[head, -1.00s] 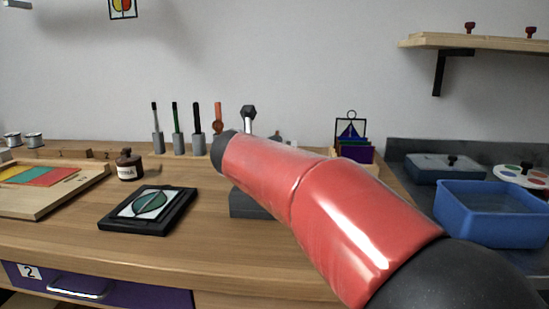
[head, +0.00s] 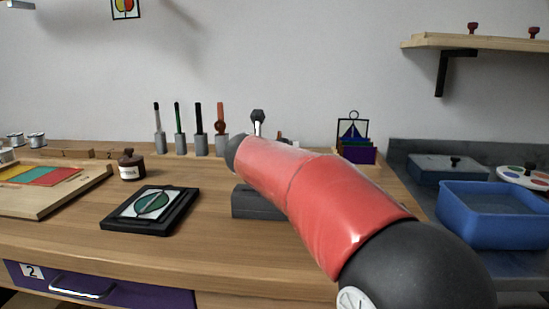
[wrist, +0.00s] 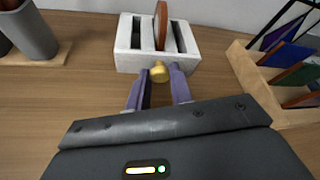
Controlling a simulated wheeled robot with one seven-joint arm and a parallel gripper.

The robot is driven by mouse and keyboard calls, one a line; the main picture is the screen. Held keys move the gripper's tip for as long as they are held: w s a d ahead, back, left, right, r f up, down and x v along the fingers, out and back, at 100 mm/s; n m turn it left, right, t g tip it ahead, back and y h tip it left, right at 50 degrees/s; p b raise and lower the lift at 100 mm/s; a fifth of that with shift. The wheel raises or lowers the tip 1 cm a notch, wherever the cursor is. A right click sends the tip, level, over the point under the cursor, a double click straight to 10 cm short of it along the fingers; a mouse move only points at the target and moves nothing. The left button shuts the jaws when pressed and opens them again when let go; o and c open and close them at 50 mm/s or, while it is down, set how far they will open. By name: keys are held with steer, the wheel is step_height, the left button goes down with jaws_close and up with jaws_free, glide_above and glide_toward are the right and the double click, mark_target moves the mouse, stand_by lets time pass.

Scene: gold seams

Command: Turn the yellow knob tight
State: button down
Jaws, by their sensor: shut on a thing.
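The yellow knob (wrist: 159,73) is in the wrist view, on the near side of a small white block (wrist: 128,60) with slots. My gripper (wrist: 160,76) reaches toward the block, its two purple-grey fingers shut on the knob from left and right. A brown disc (wrist: 160,24) stands upright in the block's middle slot. In the head view my red arm hides the gripper and knob, and most of the white block.
In the wrist view, a wooden rack (wrist: 262,88) with coloured panels stands right of the block, and a grey cup (wrist: 30,32) stands left. In the head view, a black framed panel (head: 152,208) lies left of my arm; a blue bin (head: 490,215) is at right.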

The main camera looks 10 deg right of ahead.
steer(key=m+y+p, duration=0.1)
steer(key=m+y, duration=0.1)
steer(key=m, duration=0.1)
steer(key=shift+s+d+r+t+p, duration=0.1)
steer(key=shift+d+t+p, duration=0.1)
steer(key=shift+t+p, duration=0.2)
steer(key=m+y, duration=0.2)
steer(key=m, duration=0.1)
steer(key=shift+d+t, duration=0.15)
steer(key=shift+t, duration=0.15)
stand_by(0.4)
steer(key=c, duration=1.5)
jaws_free()
steer(key=shift+s, duration=0.1)
